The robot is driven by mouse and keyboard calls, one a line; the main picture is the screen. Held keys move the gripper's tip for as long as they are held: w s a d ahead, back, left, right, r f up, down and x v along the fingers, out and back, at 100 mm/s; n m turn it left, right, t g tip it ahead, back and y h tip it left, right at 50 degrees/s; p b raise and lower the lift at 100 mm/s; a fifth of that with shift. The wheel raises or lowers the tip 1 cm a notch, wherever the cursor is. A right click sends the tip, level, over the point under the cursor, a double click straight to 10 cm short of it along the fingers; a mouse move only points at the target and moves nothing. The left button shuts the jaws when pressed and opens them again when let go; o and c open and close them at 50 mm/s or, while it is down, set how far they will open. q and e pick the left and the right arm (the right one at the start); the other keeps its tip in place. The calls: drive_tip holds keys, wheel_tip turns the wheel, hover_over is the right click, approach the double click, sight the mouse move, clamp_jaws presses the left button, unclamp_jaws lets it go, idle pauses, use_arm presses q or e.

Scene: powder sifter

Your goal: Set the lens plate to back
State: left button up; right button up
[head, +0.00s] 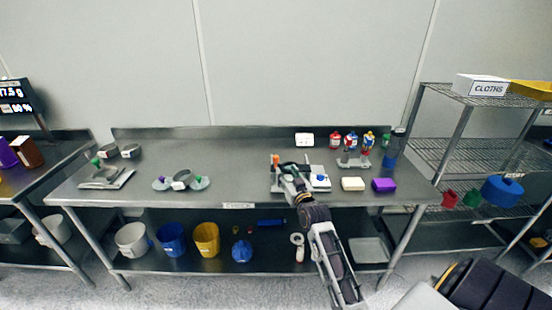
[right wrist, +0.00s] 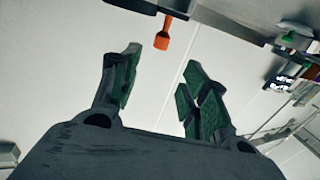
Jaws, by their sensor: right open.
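My right gripper (head: 291,168) is over the middle-right of the steel table, in front of a low grey apparatus (head: 315,170). In the right wrist view the gripper (right wrist: 163,58) is open, with nothing between its green-padded fingers. An orange-tipped lever (right wrist: 162,34) shows just beyond the fingertips, apart from them; in the head view it stands at the left of the apparatus (head: 275,160). A blue knob (head: 320,177) is on the apparatus' right part. The arm hides part of the apparatus, and I cannot tell which part is the lens plate. My left gripper is out of view.
Round grey sieves (head: 181,180) lie left on the table. The table between sieves and apparatus is clear.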

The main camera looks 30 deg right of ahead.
sight(277, 159)
drive_tip(key=x, duration=0.6)
drive_tip(key=shift+w, duration=0.1)
drive_tip(key=shift+p+x, duration=0.3)
drive_tip(key=shift+x, duration=1.1)
drive_tip(key=shift+w+d, duration=0.1)
drive_tip(key=shift+w, duration=0.55)
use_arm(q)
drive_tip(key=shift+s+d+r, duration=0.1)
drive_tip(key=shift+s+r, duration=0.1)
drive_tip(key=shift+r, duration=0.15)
use_arm(e)
drive_tip(key=shift+x, duration=1.45)
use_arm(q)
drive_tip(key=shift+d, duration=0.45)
use_arm(e)
clamp_jaws()
